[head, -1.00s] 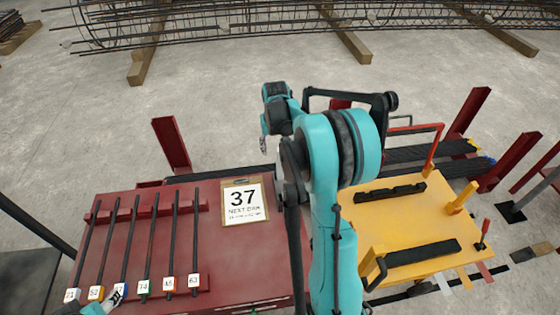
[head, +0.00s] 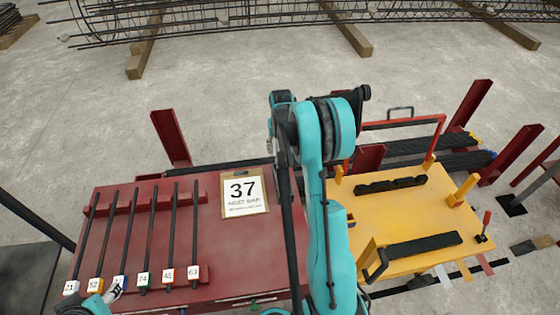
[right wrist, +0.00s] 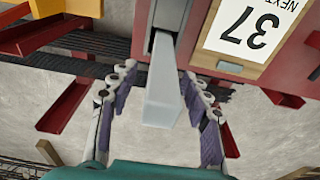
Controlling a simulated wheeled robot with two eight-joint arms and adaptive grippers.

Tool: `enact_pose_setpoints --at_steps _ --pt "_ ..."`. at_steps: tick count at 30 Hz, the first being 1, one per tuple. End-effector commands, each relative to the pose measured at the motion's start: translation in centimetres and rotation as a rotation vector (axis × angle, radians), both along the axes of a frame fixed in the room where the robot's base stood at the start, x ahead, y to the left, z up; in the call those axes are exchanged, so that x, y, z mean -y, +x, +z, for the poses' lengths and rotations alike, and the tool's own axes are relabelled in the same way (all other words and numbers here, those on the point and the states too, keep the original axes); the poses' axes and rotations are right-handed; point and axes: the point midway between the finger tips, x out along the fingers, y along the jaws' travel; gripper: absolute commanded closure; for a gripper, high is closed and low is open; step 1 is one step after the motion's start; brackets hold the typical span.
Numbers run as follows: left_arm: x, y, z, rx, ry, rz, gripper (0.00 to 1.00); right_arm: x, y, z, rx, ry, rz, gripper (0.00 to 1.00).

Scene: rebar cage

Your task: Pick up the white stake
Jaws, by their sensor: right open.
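In the right wrist view a pale grey-white tapered bar (right wrist: 163,98), which looks like the white stake, points toward the camera from a slot at the edge of the red table. My right gripper (right wrist: 160,85) is open, with one finger on each side of the bar and visible gaps between. In the head view the teal right arm hides the bar and most of that gripper. My left gripper (head: 114,291) shows only in part at the lower left, by the tagged bars; its jaws are too small to read.
The red table (head: 230,265) carries several dark bars with numbered tags and a clipboard marked 37 (head: 244,194). A yellow table (head: 420,210) with black blocks and a red handle stands at right. Red posts (head: 171,138) rise behind. Concrete floor beyond is open up to the rebar cage (head: 290,12).

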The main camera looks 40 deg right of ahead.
Motion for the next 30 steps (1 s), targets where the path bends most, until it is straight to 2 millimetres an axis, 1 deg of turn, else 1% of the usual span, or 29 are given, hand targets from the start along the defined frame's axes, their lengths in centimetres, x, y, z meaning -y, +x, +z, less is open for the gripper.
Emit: enact_pose_setpoints --at_steps 3,5,6,8,9,18,21,23,25,30 --pt "0.0 0.0 0.1 0.000 0.000 0.000 0.53 0.0 0.0 0.1 0.000 0.000 0.000 0.52" --pt "0.0 0.0 0.1 0.000 0.000 0.000 0.53 0.0 0.0 0.1 0.000 0.000 0.000 0.68" --pt "0.0 0.0 0.1 0.000 0.000 0.000 0.53 0.0 0.0 0.1 0.000 0.000 0.000 0.78" --pt "0.0 0.0 0.1 0.000 0.000 0.000 0.53 0.0 0.0 0.1 0.000 0.000 0.000 0.94" --pt "0.0 0.0 0.1 0.000 0.000 0.000 0.53 0.0 0.0 0.1 0.000 0.000 0.000 1.00" --pt "0.0 0.0 0.1 0.000 0.000 0.000 0.53 0.0 0.0 0.2 0.000 0.000 0.000 1.00" --pt "0.0 0.0 0.2 0.000 0.000 0.000 0.53 0.0 0.0 0.6 0.001 0.000 0.000 1.00" --pt "0.0 0.0 0.5 0.000 0.000 0.000 0.53 0.0 0.0 1.3 0.001 0.000 0.000 1.00" --pt "0.0 0.0 0.9 0.000 0.000 0.000 0.53 0.0 0.0 2.4 0.001 0.000 0.000 1.00" --pt "0.0 0.0 2.0 0.000 0.000 0.000 0.53 0.0 0.0 6.1 0.000 0.000 0.000 1.00"
